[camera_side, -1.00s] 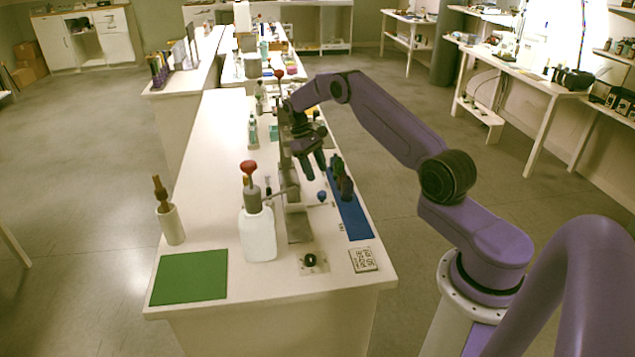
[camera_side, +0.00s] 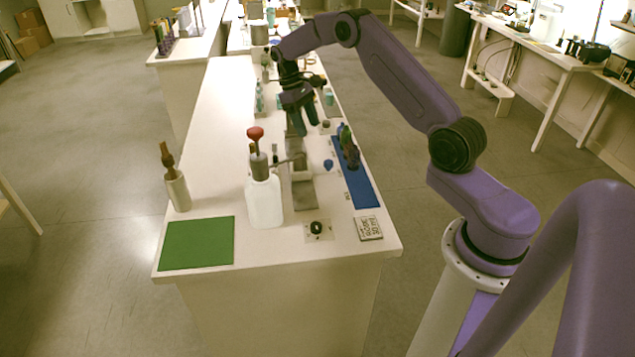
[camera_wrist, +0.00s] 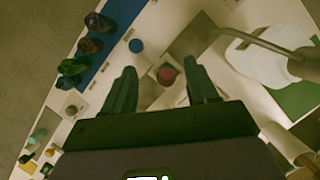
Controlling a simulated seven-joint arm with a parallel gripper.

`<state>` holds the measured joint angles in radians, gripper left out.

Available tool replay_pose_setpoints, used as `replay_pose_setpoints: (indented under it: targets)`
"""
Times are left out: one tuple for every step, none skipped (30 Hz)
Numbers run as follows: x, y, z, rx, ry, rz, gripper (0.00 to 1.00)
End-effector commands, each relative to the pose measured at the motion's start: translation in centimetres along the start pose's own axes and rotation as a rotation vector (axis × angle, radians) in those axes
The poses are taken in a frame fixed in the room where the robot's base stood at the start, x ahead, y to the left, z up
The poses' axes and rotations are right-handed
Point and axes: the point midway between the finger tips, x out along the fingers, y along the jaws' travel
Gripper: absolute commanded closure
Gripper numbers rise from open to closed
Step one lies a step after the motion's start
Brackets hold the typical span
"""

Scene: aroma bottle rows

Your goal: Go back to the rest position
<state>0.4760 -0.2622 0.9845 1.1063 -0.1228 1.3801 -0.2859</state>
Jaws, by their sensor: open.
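My gripper (camera_side: 297,124) hangs above the white bench, fingers pointing down. In the wrist view my gripper (camera_wrist: 160,88) has its two fingers apart with nothing between them. Below and just beyond the fingertips is a small square piece with a dark red round top (camera_wrist: 167,74). I cannot tell how far below the fingers it lies. No bottle is in my gripper.
A white pump bottle with a red knob (camera_side: 264,200) stands near a green mat (camera_side: 198,243). A blue strip (camera_side: 365,190) bears several dark bottles (camera_side: 349,150). A cylinder holding a brown tool (camera_side: 177,190) stands at left. A grey plate (camera_side: 303,194) lies mid-bench.

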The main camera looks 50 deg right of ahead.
Motion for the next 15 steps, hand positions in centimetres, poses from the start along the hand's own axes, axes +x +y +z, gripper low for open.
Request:
replay_pose_setpoints:
  targets:
    - [-1.3, -2.2, 0.2, -0.039, 0.018, 0.018, 0.42]
    - [-1.9, -3.5, 0.5, -0.060, 0.026, 0.026, 0.42]
    - [-2.6, -5.1, 0.8, -0.088, 0.039, 0.038, 0.42]
    - [-3.1, -6.4, 1.1, -0.110, 0.047, 0.046, 0.42]
    - [-3.6, -7.6, 1.5, -0.130, 0.056, 0.054, 0.42]
    - [-4.2, -9.2, 2.1, -0.158, 0.069, 0.064, 0.42]
    - [-4.5, -10.3, 2.6, -0.179, 0.077, 0.071, 0.42]
    - [-4.9, -11.5, 3.1, -0.201, 0.086, 0.078, 0.42]
    - [-5.3, -13.0, 3.9, -0.228, 0.099, 0.087, 0.42]
    - [-5.6, -14.1, 4.6, -0.249, 0.107, 0.093, 0.42]
    - [-5.8, -15.2, 5.2, -0.270, 0.117, 0.099, 0.42]
    - [-6.1, -16.6, 6.2, -0.299, 0.128, 0.106, 0.42]
    - [-6.3, -17.6, 7.0, -0.320, 0.137, 0.111, 0.42]
    - [-6.4, -18.5, 7.8, -0.341, 0.147, 0.116, 0.42]
    - [-6.5, -19.8, 9.0, -0.369, 0.157, 0.123, 0.42]
